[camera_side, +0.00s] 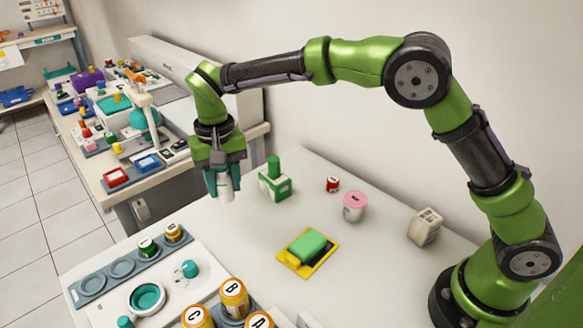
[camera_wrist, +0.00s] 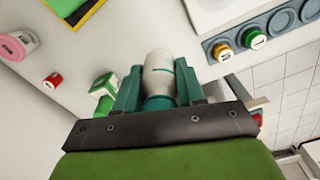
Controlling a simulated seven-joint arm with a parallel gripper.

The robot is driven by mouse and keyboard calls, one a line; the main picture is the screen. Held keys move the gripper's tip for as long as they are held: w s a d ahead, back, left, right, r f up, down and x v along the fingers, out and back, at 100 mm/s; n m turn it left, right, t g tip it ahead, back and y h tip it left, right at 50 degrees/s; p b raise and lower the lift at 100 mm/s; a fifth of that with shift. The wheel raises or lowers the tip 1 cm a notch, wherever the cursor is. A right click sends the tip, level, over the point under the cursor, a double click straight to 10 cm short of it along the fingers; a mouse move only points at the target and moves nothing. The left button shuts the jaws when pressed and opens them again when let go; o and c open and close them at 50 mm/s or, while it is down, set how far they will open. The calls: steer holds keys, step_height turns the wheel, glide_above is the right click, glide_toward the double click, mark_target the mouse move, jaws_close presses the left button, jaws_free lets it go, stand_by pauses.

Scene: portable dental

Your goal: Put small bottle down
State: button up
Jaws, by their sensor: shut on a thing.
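The small bottle (camera_side: 225,187) is white with a teal part, and it also shows in the wrist view (camera_wrist: 158,75). My gripper (camera_side: 222,180) is shut on it, with a teal finger on each side in the wrist view (camera_wrist: 157,90). In the side view the bottle hangs below the fingers, roughly upright, near the far left edge of the white table (camera_side: 225,255). It looks raised above the table, but the exact gap is hard to tell. The fingers hide part of the bottle.
A green and white bottle (camera_side: 275,180) stands just right of my gripper. A rack (camera_side: 95,285) with small capped vials and empty round slots lies front left. A green block (camera_side: 307,245) on a yellow tray, a pink-lidded jar (camera_side: 354,206) and a red can (camera_side: 333,184) stand further right.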

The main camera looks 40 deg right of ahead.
steer(key=shift+w+d+r, duration=0.2)
steer(key=shift+d+r, duration=0.05)
steer(key=shift+r, duration=0.3)
steer(key=shift+w+d+r, duration=0.15)
steer(key=shift+d+r, duration=0.1)
steer(key=shift+r, duration=0.25)
steer(key=w+d, duration=0.3)
steer(key=d, duration=0.7)
steer(key=w+d, duration=0.3)
steer(key=d, duration=0.8)
steer(key=w+d, duration=0.3)
steer(key=d, duration=0.7)
steer(key=shift+n, duration=0.3)
step_height(320, 180, down, 11)
steer(key=shift+w+r, duration=0.1)
steer(key=shift+w, duration=0.05)
steer(key=shift+f, duration=2.15)
steer(key=shift+f, duration=0.15)
steer(key=o, duration=1)
steer(key=shift+o, duration=0.2)
